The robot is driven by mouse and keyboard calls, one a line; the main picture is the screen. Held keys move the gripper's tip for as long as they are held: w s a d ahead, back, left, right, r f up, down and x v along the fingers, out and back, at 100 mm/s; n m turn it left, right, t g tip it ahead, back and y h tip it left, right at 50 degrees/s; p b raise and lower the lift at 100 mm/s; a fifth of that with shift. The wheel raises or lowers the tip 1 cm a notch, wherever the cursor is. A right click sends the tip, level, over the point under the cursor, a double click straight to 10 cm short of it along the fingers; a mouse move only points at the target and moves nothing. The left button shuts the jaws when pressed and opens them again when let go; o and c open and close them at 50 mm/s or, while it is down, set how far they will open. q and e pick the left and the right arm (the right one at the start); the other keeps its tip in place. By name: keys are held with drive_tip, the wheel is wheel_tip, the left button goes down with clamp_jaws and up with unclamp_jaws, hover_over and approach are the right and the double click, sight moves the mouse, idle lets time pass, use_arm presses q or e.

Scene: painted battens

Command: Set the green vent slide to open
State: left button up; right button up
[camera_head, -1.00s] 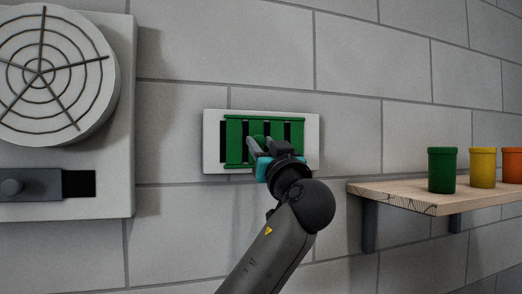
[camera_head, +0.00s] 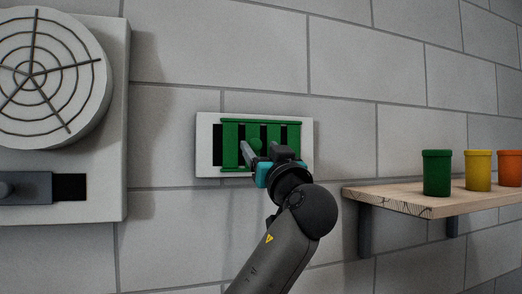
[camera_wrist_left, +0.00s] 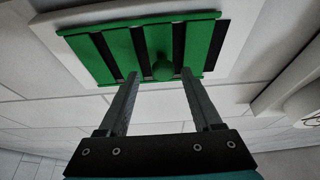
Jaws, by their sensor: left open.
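The green vent slide (camera_head: 229,146) sits in a white plate (camera_head: 205,160) on the wall. It is a slatted frame, with dark gaps showing between its slats and a wider dark strip at its left end. A round green knob (camera_head: 256,145) stands out from it. My left gripper (camera_head: 259,149) is open at the slide's lower middle. In the left wrist view, the knob (camera_wrist_left: 162,70) lies between the tips of the open fingers (camera_wrist_left: 160,76); I cannot tell whether either finger touches it. My right gripper is out of view.
A wooden shelf (camera_head: 400,202) at right holds a green pot (camera_head: 436,173), a yellow pot (camera_head: 478,171) and an orange pot (camera_head: 510,167). At left is a round fan grille (camera_head: 40,75) above a grey slider (camera_head: 25,187). Bare wall lies between.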

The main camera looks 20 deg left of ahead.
use_arm(q)
drive_tip(key=b+v, duration=0.5)
drive_tip(key=v, duration=0.9)
drive_tip(key=shift+s+b, duration=0.2)
drive_tip(key=shift+b, duration=0.1)
drive_tip(key=shift+d+f, duration=0.1)
